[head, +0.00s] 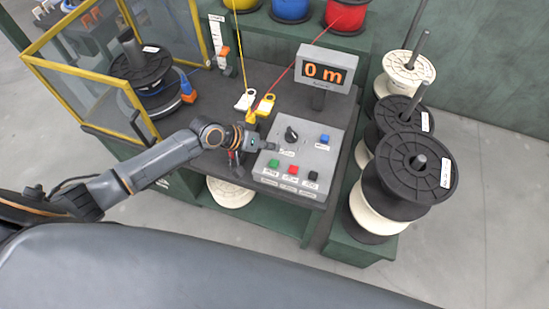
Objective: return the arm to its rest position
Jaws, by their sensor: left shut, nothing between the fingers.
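My left arm reaches in from the left over the dark workbench (266,73). My left gripper (262,145) is shut and empty, at the left edge of the grey control panel (312,163). The panel carries a black knob (291,134), a blue button (324,138) and green, red and black buttons along its front. I cannot tell whether the fingertips touch the panel. My right gripper is not in view.
A display (326,72) reading "0 m" stands behind the panel. Yellow-framed clear guards (88,72) surround a black spool (142,66) at left. Large spools (409,168) stand at right. White and yellow clips (265,106) lie behind my gripper.

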